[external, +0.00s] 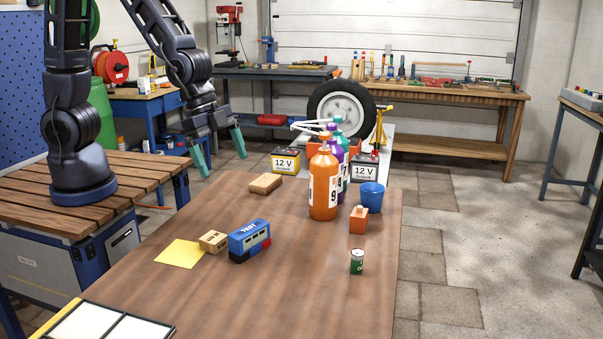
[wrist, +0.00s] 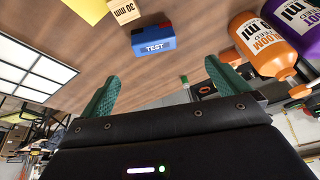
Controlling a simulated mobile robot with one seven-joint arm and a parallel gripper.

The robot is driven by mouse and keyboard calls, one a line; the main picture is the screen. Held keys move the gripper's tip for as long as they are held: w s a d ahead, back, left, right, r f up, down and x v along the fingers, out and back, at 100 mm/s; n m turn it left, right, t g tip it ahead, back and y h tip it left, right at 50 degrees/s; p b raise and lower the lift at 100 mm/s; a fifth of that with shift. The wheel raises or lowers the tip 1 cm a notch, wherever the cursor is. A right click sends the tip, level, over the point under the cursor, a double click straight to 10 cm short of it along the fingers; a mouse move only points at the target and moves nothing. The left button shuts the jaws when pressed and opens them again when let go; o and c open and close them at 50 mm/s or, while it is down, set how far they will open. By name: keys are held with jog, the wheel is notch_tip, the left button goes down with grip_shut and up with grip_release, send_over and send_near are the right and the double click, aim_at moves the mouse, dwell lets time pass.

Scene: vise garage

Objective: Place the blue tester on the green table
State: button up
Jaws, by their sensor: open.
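The blue tester (external: 250,240), a small box marked TEST with red and black parts, rests on the brown table (external: 300,300), left of its middle. It also shows in the wrist view (wrist: 152,38), top centre, beyond the fingers. My gripper (external: 221,166) has green fingers spread wide and empty, raised near the table's far left end, apart from the tester. The fingers also show in the wrist view (wrist: 161,72). I cannot make out a green tabletop in either view.
A wooden block (external: 213,241) and yellow sheet (external: 181,253) lie left of the tester. Tall bottles (external: 323,190), a blue cup (external: 372,197), an orange item (external: 358,220) and a green can (external: 357,262) stand to the right. A brown block (external: 265,184) lies farther back. The table's front middle is clear.

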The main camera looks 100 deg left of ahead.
jog(key=s+a+r+n, duration=0.2)
jog(key=s+r, duration=0.8)
jog(key=s, duration=0.3)
jog(key=s+a+r+n, duration=0.2)
jog(key=s+a+r, duration=0.1)
jog(key=s+r, duration=0.7)
jog(key=s, duration=0.4)
jog(key=shift+y, duration=0.4)
jog(key=shift+r, duration=0.1)
jog(key=m+h, duration=0.2)
jog(key=m, duration=0.3)
send_over(245, 227)
jog(key=s+a, duration=0.1)
jog(key=s, duration=0.2)
notch_tip(245, 227, down, 29)
jog(key=shift+a+x, duration=0.1)
jog(key=shift+x, duration=2.5)
jog(key=shift+a+x, duration=0.15)
jog(key=shift+x, duration=2.5)
jog(key=shift+w, duration=0.15)
jog(key=shift+c, duration=0.4)
